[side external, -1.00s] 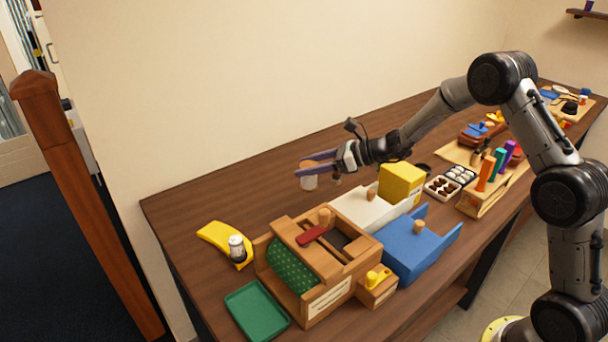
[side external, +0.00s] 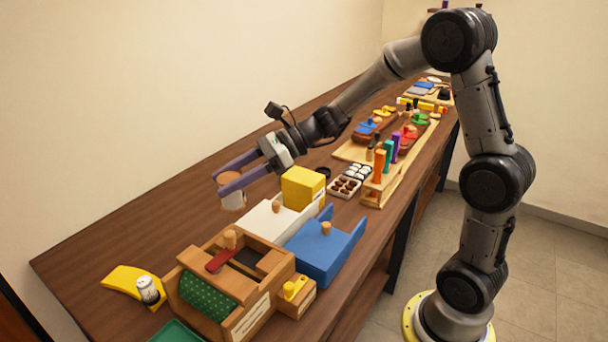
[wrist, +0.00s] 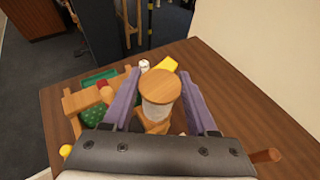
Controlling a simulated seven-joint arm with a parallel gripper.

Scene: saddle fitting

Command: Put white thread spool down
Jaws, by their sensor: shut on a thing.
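The white thread spool (side external: 232,192) has wooden ends and a pale middle. My gripper (side external: 232,177) is shut on it, with one long purple finger on each side. In the wrist view the spool (wrist: 160,97) stands between the fingers, its round wooden top facing the camera. In the side view it is roughly upright, over the far part of the table, behind the white box. I cannot tell whether its lower end touches the table or hangs just above it.
A wooden box (side external: 250,306) with green dotted cloth, a white box (side external: 262,221), a blue box (side external: 318,252) and a yellow block (side external: 302,188) stand in front. A yellow banana shape (side external: 124,278) and a shaker (side external: 148,290) lie left. The table (side external: 150,222) behind is bare.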

